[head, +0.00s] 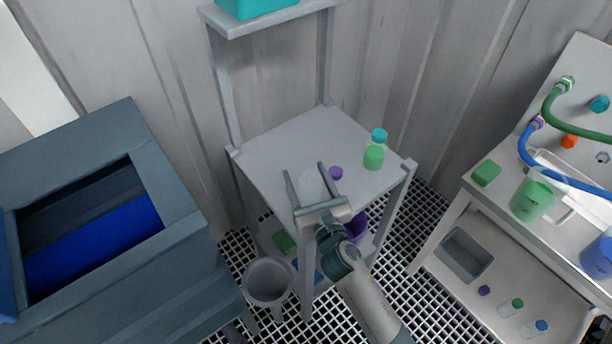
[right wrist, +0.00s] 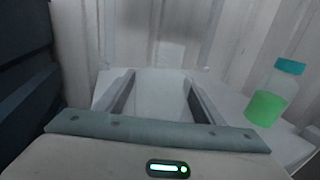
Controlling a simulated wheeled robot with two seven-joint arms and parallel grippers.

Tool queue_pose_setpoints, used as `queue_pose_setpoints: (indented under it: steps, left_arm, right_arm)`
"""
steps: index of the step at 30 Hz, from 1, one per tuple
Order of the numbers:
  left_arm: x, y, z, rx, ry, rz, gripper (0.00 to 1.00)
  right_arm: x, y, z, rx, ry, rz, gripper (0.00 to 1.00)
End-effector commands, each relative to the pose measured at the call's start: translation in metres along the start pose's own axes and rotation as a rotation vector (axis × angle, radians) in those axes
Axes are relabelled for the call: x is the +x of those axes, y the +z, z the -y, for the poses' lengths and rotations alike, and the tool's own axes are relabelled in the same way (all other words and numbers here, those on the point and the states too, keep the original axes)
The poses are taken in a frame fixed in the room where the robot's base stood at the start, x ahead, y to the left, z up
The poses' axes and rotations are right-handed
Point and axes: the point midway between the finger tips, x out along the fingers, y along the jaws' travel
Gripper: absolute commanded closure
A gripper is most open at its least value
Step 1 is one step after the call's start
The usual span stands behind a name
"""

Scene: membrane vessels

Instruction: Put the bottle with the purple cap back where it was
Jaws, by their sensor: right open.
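My right gripper (head: 304,168) is open above the grey stand's top (head: 272,150). A purple cap (head: 335,172) shows just right of its right finger in the head view. A pale, clear shape shows between the fingers; I cannot tell whether it is the body of the bottle with the purple cap. The right wrist view shows the open fingers (right wrist: 160,82) with a pale area between them and no purple. A bottle with a teal cap and green content (head: 374,152) stands upright to the right on the same top; it also shows in the right wrist view (right wrist: 272,95). My left gripper is out of view.
A dark bin with a blue inside (head: 100,235) stands at the left. A bench (head: 500,205) at the right holds a green beaker (head: 533,202) and hoses. A shelf (head: 262,20) rises behind the stand.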

Motion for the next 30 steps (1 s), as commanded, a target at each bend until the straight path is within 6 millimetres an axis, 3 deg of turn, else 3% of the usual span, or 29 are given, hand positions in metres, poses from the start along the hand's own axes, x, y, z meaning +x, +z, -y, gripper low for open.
queue_pose_setpoints:
  steps: [7,16,24,30]
  left_arm:
    - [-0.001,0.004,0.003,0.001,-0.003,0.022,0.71]
    - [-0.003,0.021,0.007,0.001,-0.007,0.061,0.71]
    - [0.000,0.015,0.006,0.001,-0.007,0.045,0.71]
    - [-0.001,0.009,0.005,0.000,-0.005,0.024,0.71]
  right_arm:
    - [-0.017,0.002,0.000,0.000,0.000,-0.001,0.38]
    - [-0.068,0.001,0.000,0.000,-0.001,-0.002,0.38]
    - [-0.107,0.001,0.000,0.000,0.000,0.000,0.38]
    - [-0.119,0.002,0.000,0.001,0.000,0.001,0.38]
